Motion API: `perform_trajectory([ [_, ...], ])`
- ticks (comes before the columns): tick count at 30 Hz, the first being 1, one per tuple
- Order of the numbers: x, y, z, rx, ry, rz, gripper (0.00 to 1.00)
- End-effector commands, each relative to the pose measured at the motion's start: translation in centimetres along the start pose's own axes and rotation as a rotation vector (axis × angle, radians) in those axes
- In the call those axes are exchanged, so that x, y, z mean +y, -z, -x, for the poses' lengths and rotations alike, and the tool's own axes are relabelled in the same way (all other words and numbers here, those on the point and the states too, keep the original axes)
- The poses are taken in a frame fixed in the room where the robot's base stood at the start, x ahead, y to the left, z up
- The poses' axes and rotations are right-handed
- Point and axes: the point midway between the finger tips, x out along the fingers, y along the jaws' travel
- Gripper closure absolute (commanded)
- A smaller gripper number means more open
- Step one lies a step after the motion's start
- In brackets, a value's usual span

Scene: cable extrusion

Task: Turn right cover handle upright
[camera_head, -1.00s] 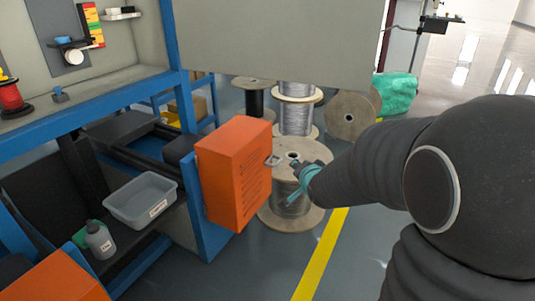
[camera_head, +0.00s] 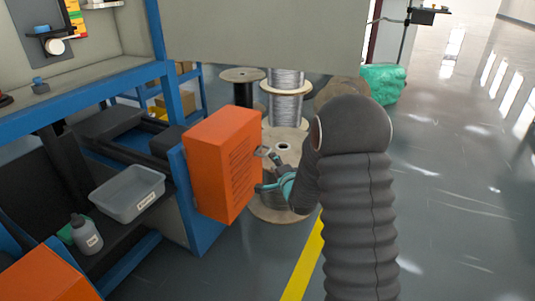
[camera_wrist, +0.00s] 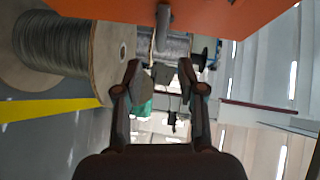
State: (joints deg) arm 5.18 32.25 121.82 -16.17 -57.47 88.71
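The right cover is an orange box (camera_head: 222,165) on the blue frame's end. Its small grey handle (camera_head: 262,151) sticks out from the right face, near the top. In the wrist view the cover (camera_wrist: 225,14) fills the top edge, and the handle (camera_wrist: 163,18) shows as a short grey post. My gripper (camera_head: 266,174) is beside the cover's right face, just below the handle. In the wrist view my gripper (camera_wrist: 160,68) has its two fingers spread, with nothing held between them. The handle appears above the gap between the fingertips; contact is not visible.
Wooden cable spools (camera_head: 286,105) stand behind the cover. A grey bin (camera_head: 128,194) and a bottle (camera_head: 86,234) sit on the lower shelf. Another orange cover (camera_head: 52,275) is at lower left. A grey panel (camera_head: 265,35) hangs above. Open floor lies to the right.

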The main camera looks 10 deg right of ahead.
Motion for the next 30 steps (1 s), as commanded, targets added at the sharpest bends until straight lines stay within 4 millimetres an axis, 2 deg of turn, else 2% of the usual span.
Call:
perform_trajectory([
  [9, 0.1, -0.1, -5.8, 0.0, -0.001, 0.001, 0.61],
  [15, 0.0, -0.1, -8.1, -0.001, -0.001, 0.001, 0.61],
  [20, 0.0, -0.1, -8.8, 0.0, -0.001, 0.001, 0.61],
  [28, 0.0, -0.1, -8.9, 0.0, -0.002, 0.001, 0.61],
  [30, 0.0, -0.1, -8.9, 0.0, -0.002, 0.001, 0.78],
])
